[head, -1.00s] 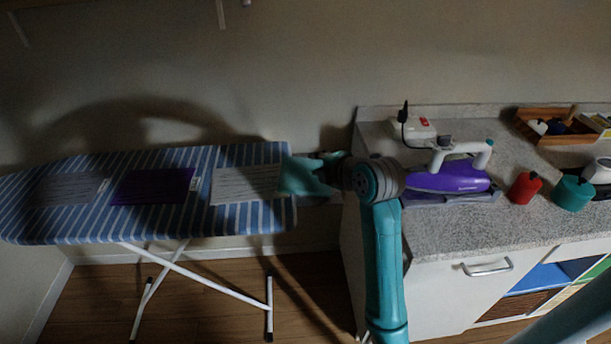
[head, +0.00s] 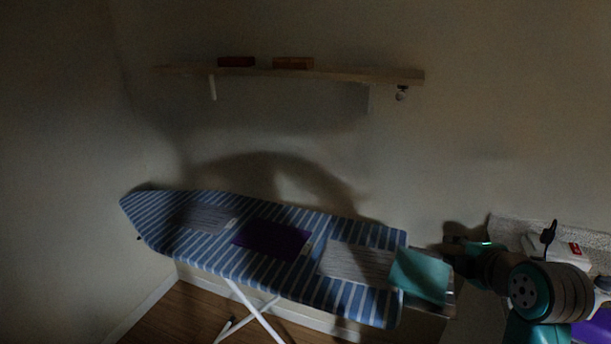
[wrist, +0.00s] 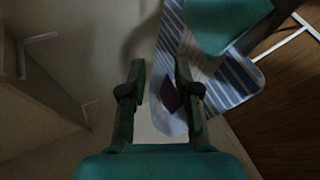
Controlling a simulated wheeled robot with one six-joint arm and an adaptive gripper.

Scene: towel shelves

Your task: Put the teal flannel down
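The teal flannel (head: 420,275) lies at the right end of the striped ironing board (head: 375,305), partly past its edge and over the metal rest there. In the wrist view the flannel (wrist: 228,22) is at the upper right, outside my fingers. My gripper (wrist: 160,75) is open, with a clear gap between its fingers and nothing in it. In the head view it is just right of the flannel, its fingertips dark and hard to make out.
A pale grey cloth (head: 355,262), a purple cloth (head: 270,240) and a darker grey cloth (head: 207,217) lie along the board. A wall shelf (head: 340,75) with two small reddish items hangs above. A worktop (head: 505,228) with a white box (head: 560,250) is at right.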

